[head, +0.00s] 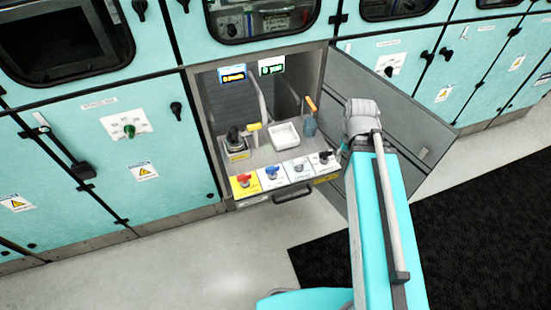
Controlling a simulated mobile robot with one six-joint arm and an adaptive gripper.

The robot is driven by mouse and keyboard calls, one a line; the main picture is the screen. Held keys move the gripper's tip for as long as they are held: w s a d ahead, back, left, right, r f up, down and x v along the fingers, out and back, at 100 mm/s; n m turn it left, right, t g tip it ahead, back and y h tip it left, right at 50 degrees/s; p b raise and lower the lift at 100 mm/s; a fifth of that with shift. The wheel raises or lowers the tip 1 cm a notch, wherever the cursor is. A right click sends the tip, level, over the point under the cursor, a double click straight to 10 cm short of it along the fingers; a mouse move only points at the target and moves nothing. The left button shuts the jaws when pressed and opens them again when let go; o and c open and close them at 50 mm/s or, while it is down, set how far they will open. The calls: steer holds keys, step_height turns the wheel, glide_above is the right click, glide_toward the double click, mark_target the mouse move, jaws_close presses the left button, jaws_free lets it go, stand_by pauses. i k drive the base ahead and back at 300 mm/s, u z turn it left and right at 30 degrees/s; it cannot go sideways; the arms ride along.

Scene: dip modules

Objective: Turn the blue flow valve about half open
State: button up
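The blue flow valve (272,172) is a small blue knob on a white plate, second from the left in a row along the front of the pulled-out shelf. At this size I cannot tell which way its handle points. My teal arm reaches up from the bottom right and its grey joint stands to the right of the shelf. My gripper cannot be made out; the arm hides what lies behind it. Nothing of mine visibly touches the blue valve.
A red valve (243,180) on yellow is left of the blue one; a grey valve (298,166) and a black-handled one (324,157) are right. Behind are a white tray (284,136), a black-topped device (235,143) and a bottle (309,124). An open door (400,110) stands right.

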mark_target(271, 170)
steer(key=u, duration=0.25)
steer(key=i, duration=0.5)
steer(key=u, duration=0.5)
steer(key=k, duration=0.65)
